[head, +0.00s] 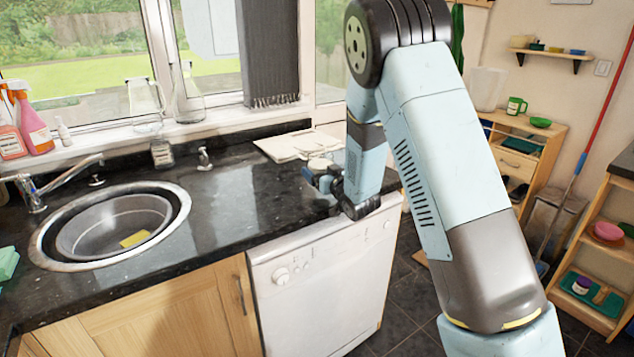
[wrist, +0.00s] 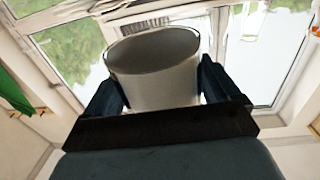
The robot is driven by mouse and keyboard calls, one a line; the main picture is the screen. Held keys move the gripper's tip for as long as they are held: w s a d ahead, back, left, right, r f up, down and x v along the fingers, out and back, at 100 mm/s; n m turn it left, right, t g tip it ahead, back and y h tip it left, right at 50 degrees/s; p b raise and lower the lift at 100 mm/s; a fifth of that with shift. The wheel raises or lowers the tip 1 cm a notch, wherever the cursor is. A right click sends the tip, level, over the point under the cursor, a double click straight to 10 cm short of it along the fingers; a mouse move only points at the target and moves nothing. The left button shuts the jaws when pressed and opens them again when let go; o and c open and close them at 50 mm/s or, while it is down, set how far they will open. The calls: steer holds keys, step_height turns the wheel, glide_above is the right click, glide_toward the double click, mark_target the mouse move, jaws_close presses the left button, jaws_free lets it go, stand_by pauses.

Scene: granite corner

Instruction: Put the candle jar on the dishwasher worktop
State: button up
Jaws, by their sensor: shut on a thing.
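The candle jar (wrist: 155,75) is a pale, round, open-topped vessel in the wrist view. It sits between the two dark fingers of my gripper (wrist: 163,88), which is shut on it. In the head view my gripper (head: 322,180) is at the worktop's right end, with the pale top of the jar (head: 319,163) just showing above it. The dishwasher worktop (head: 265,205) is black speckled granite above the white dishwasher (head: 325,275). My arm hides part of the worktop's right end. I cannot tell whether the jar touches the granite.
Pale flat boards (head: 285,146) lie at the back of the worktop, behind my gripper. A round sink (head: 112,225) with a basin is at the left. The granite between sink and gripper is clear.

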steer(key=shift+w+a+f, duration=0.2)
steer(key=shift+w+f, duration=0.15)
steer(key=shift+f, duration=1.6)
steer(key=o, duration=1.1)
steer(key=shift+f, duration=0.1)
steer(key=shift+c, duration=0.2)
